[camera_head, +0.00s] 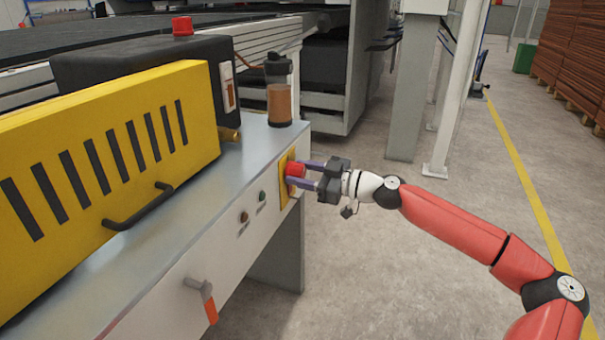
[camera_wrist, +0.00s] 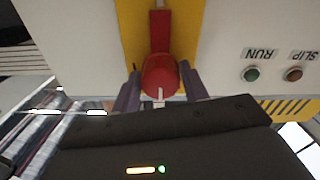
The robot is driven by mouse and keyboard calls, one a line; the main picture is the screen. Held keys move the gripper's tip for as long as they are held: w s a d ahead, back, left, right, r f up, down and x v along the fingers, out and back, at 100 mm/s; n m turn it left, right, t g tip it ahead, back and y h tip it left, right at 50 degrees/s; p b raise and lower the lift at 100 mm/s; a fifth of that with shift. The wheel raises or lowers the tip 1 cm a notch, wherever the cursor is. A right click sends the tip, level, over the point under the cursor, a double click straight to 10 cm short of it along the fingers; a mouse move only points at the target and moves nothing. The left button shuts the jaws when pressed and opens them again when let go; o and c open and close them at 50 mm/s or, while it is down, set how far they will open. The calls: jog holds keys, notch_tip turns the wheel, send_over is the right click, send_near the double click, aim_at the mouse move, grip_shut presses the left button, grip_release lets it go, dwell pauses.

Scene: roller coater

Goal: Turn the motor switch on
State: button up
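The motor switch, taken to be the red rotary switch (camera_head: 296,169) on a yellow plate (camera_head: 285,193), sits on the machine's white front panel. In the wrist view the red switch (camera_wrist: 159,76) shows a round knob with a white mark at its lower edge and a red bar above it. My gripper (camera_head: 300,174) reaches it from the right. Its two purple-grey fingers stand on either side of the knob, also in the wrist view (camera_wrist: 160,80). They look spread, with narrow gaps beside the knob; contact is hard to make out.
Green RUN (camera_wrist: 252,74) and brown SLIP (camera_wrist: 293,74) buttons sit beside the yellow plate. An orange-handled lever (camera_head: 206,302) sticks out lower on the panel. A bottle (camera_head: 279,90) stands on the metal ledge above. Open floor lies right of the machine.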

jog(key=c, duration=0.5)
jog(key=shift+c, duration=0.2)
jog(key=shift+m, duration=0.4)
jog(key=m, duration=0.6)
jog(key=shift+m, duration=0.4)
jog(key=m+p, duration=0.1)
jog(key=m, duration=0.4)
jog(key=shift+r, duration=0.1)
jog(key=m+p, duration=0.1)
jog(key=m, duration=0.4)
jog(key=shift+p, duration=0.3)
jog(key=shift+m, duration=0.3)
